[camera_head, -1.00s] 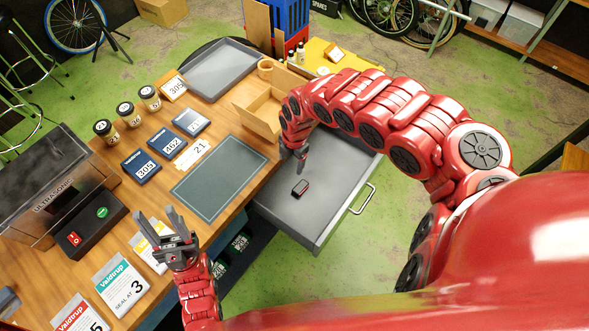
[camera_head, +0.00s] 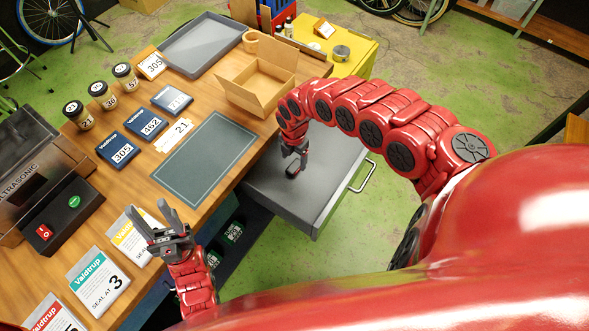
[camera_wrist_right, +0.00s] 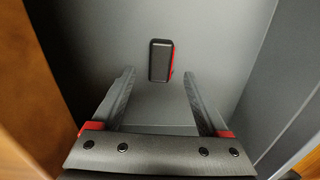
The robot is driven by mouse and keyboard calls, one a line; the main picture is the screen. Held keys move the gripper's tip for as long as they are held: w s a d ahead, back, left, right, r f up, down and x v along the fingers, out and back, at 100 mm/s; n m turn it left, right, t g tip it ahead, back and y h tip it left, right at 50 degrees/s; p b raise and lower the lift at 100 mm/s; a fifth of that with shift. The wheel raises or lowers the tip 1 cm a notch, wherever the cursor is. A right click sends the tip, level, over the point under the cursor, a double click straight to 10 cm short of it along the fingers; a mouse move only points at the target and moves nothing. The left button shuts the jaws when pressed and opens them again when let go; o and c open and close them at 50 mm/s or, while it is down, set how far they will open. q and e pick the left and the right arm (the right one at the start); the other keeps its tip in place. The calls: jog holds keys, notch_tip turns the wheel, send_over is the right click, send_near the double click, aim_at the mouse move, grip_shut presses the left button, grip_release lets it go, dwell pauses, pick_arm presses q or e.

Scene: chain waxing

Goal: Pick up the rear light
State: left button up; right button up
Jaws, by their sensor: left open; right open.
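The rear light (camera_wrist_right: 160,61) is a small dark block with a red edge. It lies on the grey floor of the open drawer (camera_head: 318,203). In the right wrist view it sits just beyond the fingertips, between the lines of the two fingers and apart from them. My right gripper (camera_wrist_right: 160,82) is open and empty, pointing down into the drawer. In the head view my right gripper (camera_head: 293,172) covers the spot where the light lies, and the light is mostly hidden there. My left gripper (camera_head: 152,217) is open and empty above the table's front edge.
The drawer walls stand close around my right gripper. On the wooden table are a dark mat (camera_head: 207,158), an open cardboard box (camera_head: 258,75), a grey tray (camera_head: 203,44), several labelled jars and packets, and an ultrasonic cleaner (camera_head: 50,190). A yellow cabinet (camera_head: 352,57) stands behind the drawer.

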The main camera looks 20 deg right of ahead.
aim_at(295, 166)
notch_tip(295, 166, down, 4)
jog(key=shift+d+f, duration=0.15)
jog(key=shift+f, duration=0.1)
jog(key=shift+w, duration=0.1)
grip_shut()
